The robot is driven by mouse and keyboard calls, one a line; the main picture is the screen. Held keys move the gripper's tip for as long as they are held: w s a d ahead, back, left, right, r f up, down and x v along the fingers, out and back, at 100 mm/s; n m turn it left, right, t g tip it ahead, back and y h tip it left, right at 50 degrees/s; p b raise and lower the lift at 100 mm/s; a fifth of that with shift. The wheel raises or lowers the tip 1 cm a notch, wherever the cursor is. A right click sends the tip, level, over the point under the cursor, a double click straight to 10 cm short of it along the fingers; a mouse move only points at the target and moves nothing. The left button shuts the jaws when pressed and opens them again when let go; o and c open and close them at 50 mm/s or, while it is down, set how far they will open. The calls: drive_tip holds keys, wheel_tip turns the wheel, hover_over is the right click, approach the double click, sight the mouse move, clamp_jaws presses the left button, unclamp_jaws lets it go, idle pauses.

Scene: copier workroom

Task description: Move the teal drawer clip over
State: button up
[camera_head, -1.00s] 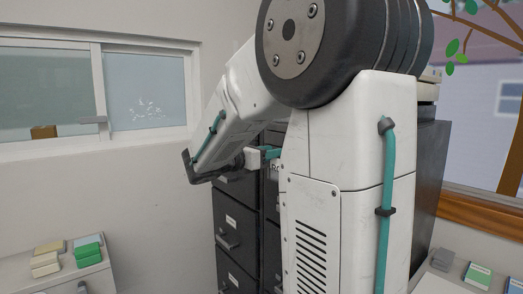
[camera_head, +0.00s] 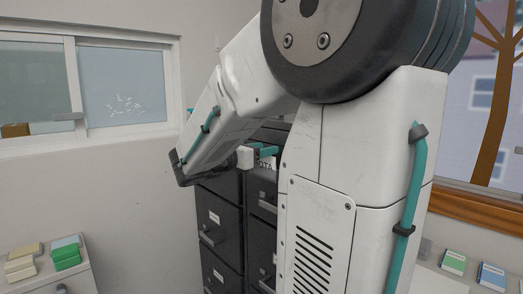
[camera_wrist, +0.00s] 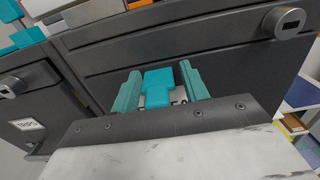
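The teal drawer clip (camera_wrist: 158,86) sits at the dark drawer front (camera_wrist: 235,55) in the wrist view, over part of a white label (camera_wrist: 180,97). My gripper (camera_wrist: 160,88) has its two teal fingers on either side of the clip, with a narrow gap showing on each side. The fingers are open and do not look closed on it. In the head view my gripper (camera_head: 263,153) reaches the upper drawers of the dark filing cabinet (camera_head: 222,218). There I cannot tell the clip from the teal fingers, and my arm hides much of the cabinet.
A lock (camera_wrist: 288,22) is at the drawer's upper right. A neighbouring drawer with a label (camera_wrist: 28,125) is at left. Teal and orange items (camera_wrist: 28,38) lie above the drawers. A low white unit (camera_head: 75,283) with stacked pads (camera_head: 65,257) stands at left, below a window (camera_head: 120,85).

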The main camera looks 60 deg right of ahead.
drive_tip(key=v, duration=0.7)
drive_tip(key=shift+a, duration=0.4)
drive_tip(key=shift+w, duration=0.1)
drive_tip(key=s+a+f+m+y, duration=0.7)
drive_tip(key=a+f+m+y, duration=0.15)
drive_tip(key=f, duration=0.45)
drive_tip(key=s+a+f+m+t+y, duration=0.1)
drive_tip(key=s+a+m+t+y, duration=0.1)
drive_tip(key=a, duration=0.6)
drive_tip(key=s+a+f+m+t+y, duration=0.1)
drive_tip(key=s+a+m+t+y, duration=0.2)
drive_tip(key=a+y, duration=0.4)
drive_tip(key=shift+s+a+m+t, duration=0.3)
drive_tip(key=shift+a+m+t, duration=0.1)
drive_tip(key=shift+a+m, duration=0.6)
drive_tip(key=shift+a+f, duration=0.1)
